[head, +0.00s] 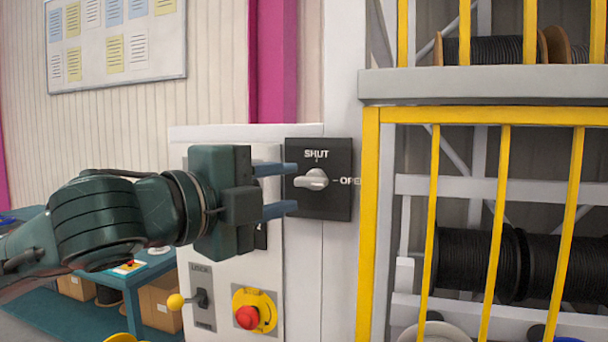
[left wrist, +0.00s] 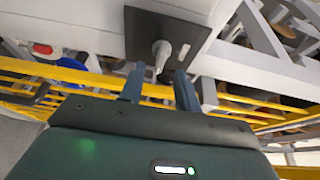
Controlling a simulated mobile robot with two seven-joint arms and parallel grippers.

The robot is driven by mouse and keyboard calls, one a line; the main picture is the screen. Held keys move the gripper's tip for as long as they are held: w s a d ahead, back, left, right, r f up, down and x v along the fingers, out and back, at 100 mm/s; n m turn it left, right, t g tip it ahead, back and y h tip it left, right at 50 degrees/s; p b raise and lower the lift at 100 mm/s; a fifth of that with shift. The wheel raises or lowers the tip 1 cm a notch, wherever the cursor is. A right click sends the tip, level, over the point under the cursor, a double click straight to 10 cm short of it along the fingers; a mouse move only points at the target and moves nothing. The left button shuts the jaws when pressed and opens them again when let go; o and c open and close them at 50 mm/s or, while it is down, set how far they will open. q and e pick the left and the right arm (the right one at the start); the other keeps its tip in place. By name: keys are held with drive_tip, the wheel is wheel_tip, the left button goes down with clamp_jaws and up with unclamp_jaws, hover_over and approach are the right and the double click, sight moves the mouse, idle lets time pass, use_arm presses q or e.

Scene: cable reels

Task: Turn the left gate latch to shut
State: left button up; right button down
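The gate latch is a grey knob (head: 311,180) on a black plate (head: 338,205) on the white post. The plate reads SHUT at the top and OPEN at the right. The knob lies level, in line with the OPEN mark. My left gripper (head: 295,188) comes in from the left with its two blue fingers apart, one above the other. Its tips are close to the knob, and nothing is held. In the left wrist view the knob (left wrist: 161,52) shows just beyond and between the fingertips (left wrist: 160,72); contact cannot be made out. My right gripper is not in view.
A yellow barred gate (head: 370,230) stands right of the plate, with black cable reels (head: 470,262) behind it. A teal table (head: 150,275) stands at lower left.

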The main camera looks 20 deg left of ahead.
sight(305, 184)
use_arm(q)
drive_tip(key=x, duration=0.4)
drive_tip(key=shift+w+d+p, duration=0.2)
drive_tip(key=shift+w+p, duration=0.15)
drive_tip(key=shift+w, duration=0.05)
drive_tip(key=c, duration=0.7)
